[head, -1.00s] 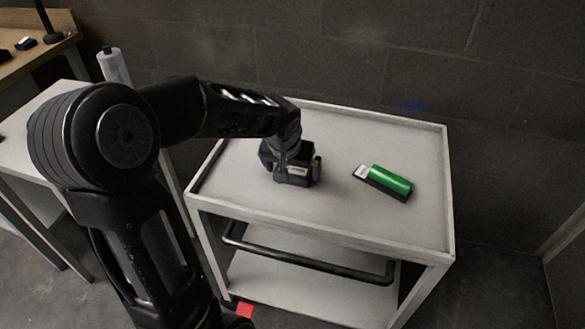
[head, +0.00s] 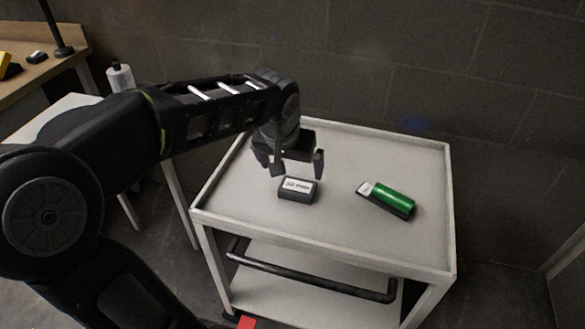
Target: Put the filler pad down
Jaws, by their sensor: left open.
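The filler pad looks to be the small dark block with a white labelled top (head: 298,190). It lies flat on the top of the grey-white cart (head: 330,234), left of the middle. My left gripper (head: 297,170) is open and empty, raised just above and behind the block, with its fingers pointing down. The block is apart from the fingers. My right gripper is not in view.
A green and black tool with a white end (head: 390,200) lies on the cart to the right of the block. The cart has a raised rim and a dark handle bar (head: 310,270) in front. A wooden bench (head: 45,65) stands at the far left. A block wall is behind.

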